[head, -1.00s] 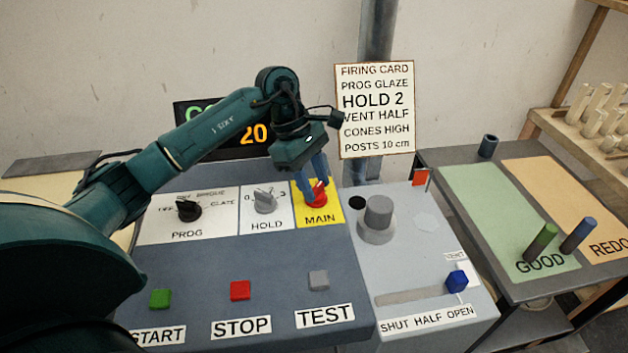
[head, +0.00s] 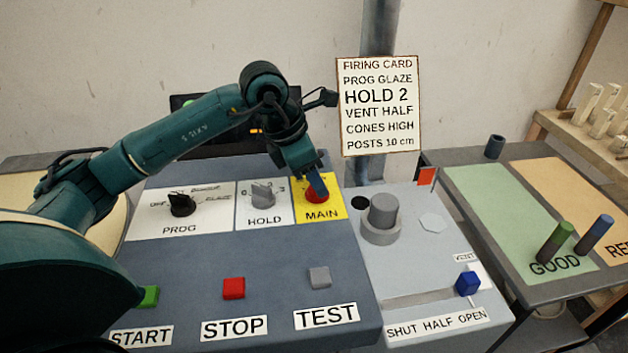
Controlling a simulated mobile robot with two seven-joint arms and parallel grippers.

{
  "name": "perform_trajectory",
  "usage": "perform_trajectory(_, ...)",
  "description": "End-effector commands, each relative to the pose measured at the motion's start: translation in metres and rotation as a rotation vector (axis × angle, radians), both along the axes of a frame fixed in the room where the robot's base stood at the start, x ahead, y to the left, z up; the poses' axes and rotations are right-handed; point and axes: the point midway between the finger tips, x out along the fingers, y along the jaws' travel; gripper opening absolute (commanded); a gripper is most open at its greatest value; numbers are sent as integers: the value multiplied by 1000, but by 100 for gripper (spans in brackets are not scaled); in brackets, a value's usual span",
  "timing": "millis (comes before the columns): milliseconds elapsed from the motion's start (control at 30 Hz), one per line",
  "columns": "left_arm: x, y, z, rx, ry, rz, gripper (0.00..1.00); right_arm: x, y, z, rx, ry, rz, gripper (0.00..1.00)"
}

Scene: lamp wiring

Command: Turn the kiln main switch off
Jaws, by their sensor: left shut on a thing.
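The red main switch (head: 313,196) sits on the yellow MAIN plate (head: 333,209) at the top right of the grey control panel. My left gripper (head: 318,187) reaches down from above and is shut on the red switch. Its fingers and wrist hide most of the knob, so I cannot tell which way the handle points. My right gripper is not in view.
The HOLD knob (head: 262,192) and PROG knob (head: 182,205) stand left of the switch. A grey round knob (head: 382,216) and blue vent slider (head: 467,284) are on the right. Green (head: 149,296), red (head: 233,288) and grey (head: 319,277) buttons sit in front.

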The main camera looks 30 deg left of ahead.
Motion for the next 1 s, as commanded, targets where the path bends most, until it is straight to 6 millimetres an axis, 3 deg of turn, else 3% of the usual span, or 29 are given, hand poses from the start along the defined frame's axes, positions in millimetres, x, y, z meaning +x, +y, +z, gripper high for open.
perform_trajectory(233, -1, -1, -2, 1, -4, 232, 14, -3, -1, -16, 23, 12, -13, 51)
perform_trajectory(500, -2, -2, -1, 0, -2, 452, 14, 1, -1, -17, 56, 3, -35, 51)
perform_trajectory(1000, -2, -3, 0, 0, 1, 651, 14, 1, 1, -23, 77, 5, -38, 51)
